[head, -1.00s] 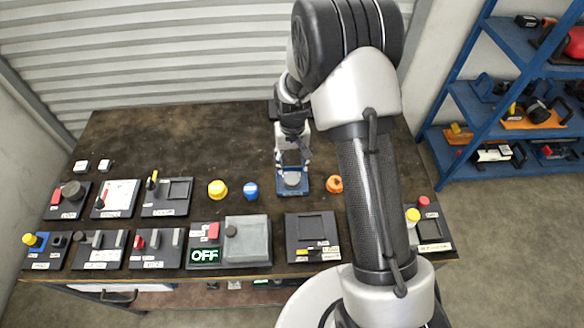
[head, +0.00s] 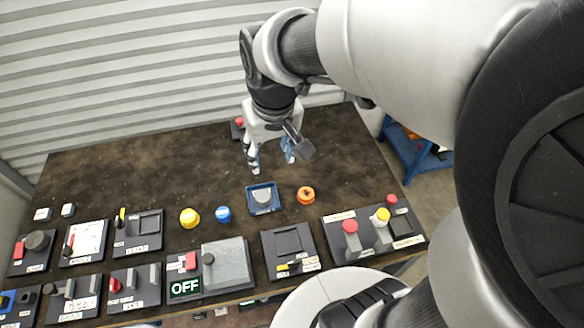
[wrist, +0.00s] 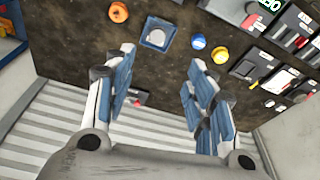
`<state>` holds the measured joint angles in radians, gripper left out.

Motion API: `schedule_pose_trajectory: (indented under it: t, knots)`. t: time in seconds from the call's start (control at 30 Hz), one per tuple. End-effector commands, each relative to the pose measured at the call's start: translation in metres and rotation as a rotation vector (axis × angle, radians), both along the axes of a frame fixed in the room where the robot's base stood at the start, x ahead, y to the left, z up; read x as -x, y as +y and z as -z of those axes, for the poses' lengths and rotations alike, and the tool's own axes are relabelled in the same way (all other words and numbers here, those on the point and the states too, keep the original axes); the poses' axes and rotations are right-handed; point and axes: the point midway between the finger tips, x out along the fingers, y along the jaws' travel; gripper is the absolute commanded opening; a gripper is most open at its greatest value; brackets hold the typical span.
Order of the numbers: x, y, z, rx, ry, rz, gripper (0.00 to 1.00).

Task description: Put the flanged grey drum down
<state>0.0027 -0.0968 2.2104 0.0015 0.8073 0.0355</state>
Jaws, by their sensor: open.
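The flanged grey drum (head: 262,195) rests in a small blue tray (head: 250,207) on the dark workbench, between a blue-capped piece and an orange ring. It also shows in the wrist view (wrist: 156,38), inside the tray (wrist: 146,46). My gripper (head: 271,168) is open and empty, raised above the bench and behind the tray. In the wrist view its blue-padded fingers (wrist: 165,95) are spread wide with nothing between them, and the drum lies beyond their tips.
A blue cap (head: 224,213) and a yellow cap (head: 189,218) stand left of the tray. An orange ring (head: 306,195) stands to its right. Several control panels line the front of the bench (head: 120,165). The back of the bench is mostly clear.

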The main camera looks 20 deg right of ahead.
Motion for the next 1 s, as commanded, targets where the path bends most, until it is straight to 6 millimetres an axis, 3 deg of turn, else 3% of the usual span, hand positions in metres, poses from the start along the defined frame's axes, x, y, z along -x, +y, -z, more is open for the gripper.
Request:
schedule_pose_trajectory:
  t: [0.03,0.2,0.43,0.6,1.0]
  knots:
    - [0.017,0.0,-0.014,0.001,-0.03,-0.004,0.5]
    - [0.073,0.0,-0.038,0.006,-0.097,-0.018,0.5]
    - [0.129,0.0,-0.044,0.012,-0.166,-0.03,0.5]
    - [0.145,0.0,-0.043,0.014,-0.186,-0.035,0.5]
    - [0.146,0.0,-0.042,0.014,-0.187,-0.035,0.5]
